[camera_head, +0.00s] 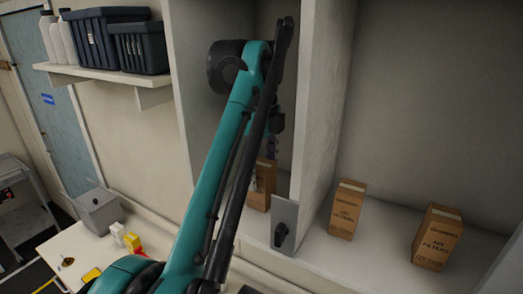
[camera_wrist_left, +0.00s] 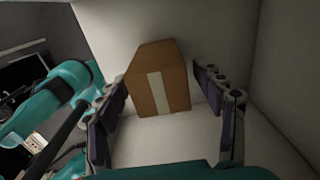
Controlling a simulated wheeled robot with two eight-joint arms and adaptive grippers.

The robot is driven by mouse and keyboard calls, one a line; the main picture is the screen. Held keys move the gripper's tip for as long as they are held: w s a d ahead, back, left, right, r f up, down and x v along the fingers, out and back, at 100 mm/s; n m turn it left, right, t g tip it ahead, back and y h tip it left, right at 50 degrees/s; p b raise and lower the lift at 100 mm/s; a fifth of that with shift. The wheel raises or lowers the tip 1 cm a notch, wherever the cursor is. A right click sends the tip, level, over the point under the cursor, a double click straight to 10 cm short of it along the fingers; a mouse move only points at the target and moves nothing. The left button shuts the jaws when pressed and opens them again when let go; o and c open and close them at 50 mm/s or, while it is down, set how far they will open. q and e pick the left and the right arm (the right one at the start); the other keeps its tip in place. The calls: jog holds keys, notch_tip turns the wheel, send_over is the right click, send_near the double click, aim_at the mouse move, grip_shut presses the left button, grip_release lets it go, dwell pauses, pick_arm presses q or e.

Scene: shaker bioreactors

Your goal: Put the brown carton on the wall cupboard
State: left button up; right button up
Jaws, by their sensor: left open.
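A brown carton (camera_head: 262,185) stands upright on the floor of the left compartment of the wall cupboard (camera_head: 322,95), partly hidden behind my left arm. In the left wrist view the brown carton (camera_wrist_left: 160,80) has a pale strip down its face. My left gripper (camera_head: 272,148) reaches into this compartment from above. In the left wrist view the left gripper (camera_wrist_left: 162,90) is open, with one finger on each side of the carton and visible gaps on both sides. My right gripper does not show.
A grey plate with a black knob (camera_head: 283,228) is at the divider's front. A shelf (camera_head: 100,76) at upper left holds dark bins.

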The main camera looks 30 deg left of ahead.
pick_arm(q)
notch_tip(320, 180, up, 6)
jog(key=shift+r+p, duration=0.2)
jog(key=shift+p, duration=0.6)
